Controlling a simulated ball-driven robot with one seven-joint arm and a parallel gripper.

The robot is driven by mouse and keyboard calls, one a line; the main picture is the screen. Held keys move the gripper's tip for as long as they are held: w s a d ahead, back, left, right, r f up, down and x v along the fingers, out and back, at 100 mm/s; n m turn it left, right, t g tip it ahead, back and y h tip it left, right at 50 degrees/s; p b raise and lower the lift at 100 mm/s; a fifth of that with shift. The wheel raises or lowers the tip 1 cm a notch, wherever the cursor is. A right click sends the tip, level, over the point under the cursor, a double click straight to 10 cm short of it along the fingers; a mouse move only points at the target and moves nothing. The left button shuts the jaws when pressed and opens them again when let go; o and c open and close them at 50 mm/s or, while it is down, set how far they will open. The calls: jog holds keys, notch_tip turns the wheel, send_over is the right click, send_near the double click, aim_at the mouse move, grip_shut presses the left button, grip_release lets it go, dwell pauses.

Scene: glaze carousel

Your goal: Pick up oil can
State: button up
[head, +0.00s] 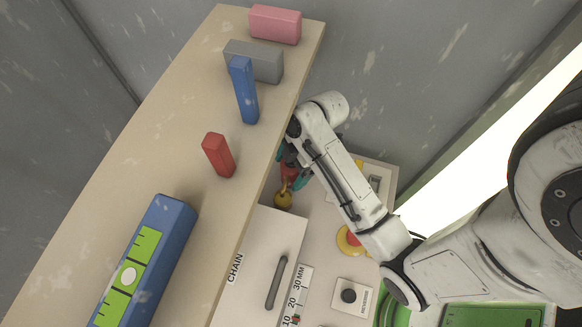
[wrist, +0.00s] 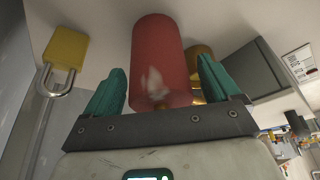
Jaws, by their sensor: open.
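A red cylinder with a pale worn patch, which looks like the oil can (wrist: 158,55), stands between the two teal fingers of my gripper (wrist: 160,82) in the wrist view. A brass part (wrist: 200,62) shows behind it; I cannot tell whether it belongs to the can. My gripper is open, with a finger on either side of the red body; I cannot tell whether they touch it. In the head view my gripper (head: 291,169) is beside the shelf edge, and a bit of red and a brass round part (head: 283,200) show there. My arm and the shelf hide much of it.
A wooden shelf top (head: 150,130) runs close beside my gripper. It bears a red block (head: 218,155), a blue block (head: 244,90), grey and pink blocks and a blue level (head: 165,245). A CHAIN drawer (head: 262,255) lies below. A yellow padlock (wrist: 66,45) hangs left in the wrist view.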

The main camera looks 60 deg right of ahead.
jog(key=c, duration=1.2)
jog(key=shift+r, duration=0.15)
